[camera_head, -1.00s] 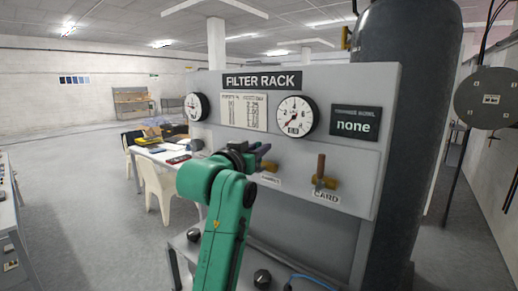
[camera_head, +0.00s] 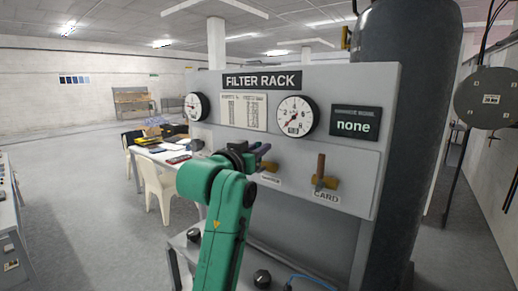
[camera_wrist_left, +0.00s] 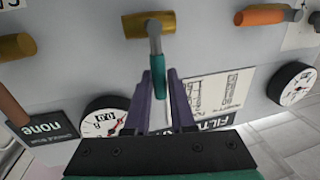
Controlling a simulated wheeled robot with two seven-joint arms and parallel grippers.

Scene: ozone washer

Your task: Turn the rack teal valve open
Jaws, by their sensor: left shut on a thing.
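The teal valve shows in the left wrist view with a brass body (camera_wrist_left: 150,23) on the grey panel and a short grey lever ending in a teal handle (camera_wrist_left: 159,76). My left gripper (camera_wrist_left: 160,88) has its two purple fingers on either side of the teal handle, shut on it. In the head view, my left gripper (camera_head: 261,150) is at the panel below the gauges, and the valve's brass body (camera_head: 269,166) shows just beside it. My green arm and the gripper hide most of the handle there. My right gripper is in neither view.
A brown-handled valve (camera_head: 321,172) above the "CARD" label is to the right. An orange-handled valve (camera_wrist_left: 262,15) shows in the wrist view. Two gauges (camera_head: 296,117) (camera_head: 196,107) and a "none" sign (camera_head: 355,123) are above. A dark tank (camera_head: 410,130) stands at right.

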